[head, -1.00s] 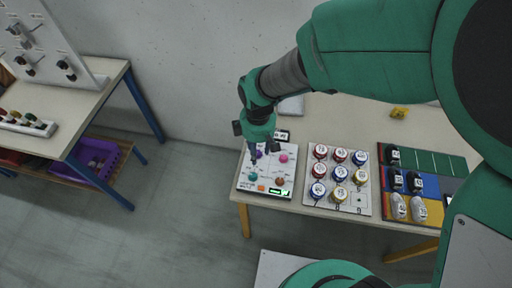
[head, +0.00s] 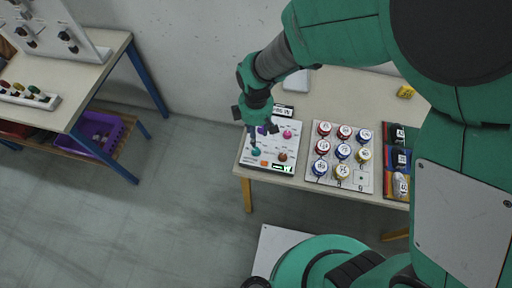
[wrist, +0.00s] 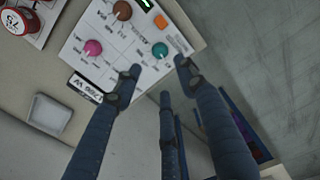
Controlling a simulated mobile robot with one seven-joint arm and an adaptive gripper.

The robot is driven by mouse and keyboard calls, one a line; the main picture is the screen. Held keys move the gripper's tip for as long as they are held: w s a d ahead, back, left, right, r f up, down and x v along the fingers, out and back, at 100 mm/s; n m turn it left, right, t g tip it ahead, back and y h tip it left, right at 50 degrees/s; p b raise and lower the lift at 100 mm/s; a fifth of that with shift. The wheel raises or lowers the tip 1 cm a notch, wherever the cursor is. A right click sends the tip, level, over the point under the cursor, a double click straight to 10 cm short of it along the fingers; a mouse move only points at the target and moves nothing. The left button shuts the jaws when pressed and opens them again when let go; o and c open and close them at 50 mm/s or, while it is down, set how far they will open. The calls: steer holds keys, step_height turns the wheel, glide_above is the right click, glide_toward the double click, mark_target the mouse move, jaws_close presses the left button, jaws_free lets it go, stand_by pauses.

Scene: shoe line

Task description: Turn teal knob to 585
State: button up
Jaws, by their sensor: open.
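The control panel (head: 270,162) is a white board on the table, with several coloured knobs. The teal knob (head: 256,152) sits at its front left in the head view. In the wrist view the teal knob (wrist: 159,50) shows a light pointer mark, but its setting is too small to read. My gripper (head: 253,144) is over the panel's left side, close to the teal knob. In the wrist view its three fingers are spread (wrist: 160,76), with empty space between them. The knob lies just beyond the fingertips, and I see no clear contact.
A magenta knob (wrist: 93,47), a brown knob (wrist: 122,11) and an orange button (wrist: 160,21) are near the teal knob. A board of round numbered pieces (head: 322,176) lies to the right. Floor is open at left.

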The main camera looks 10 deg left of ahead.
mark_target(256, 150)
step_height(256, 150, down, 11)
steer(key=shift+f+b, duration=0.15)
steer(key=shift+b, duration=0.65)
jaws_close()
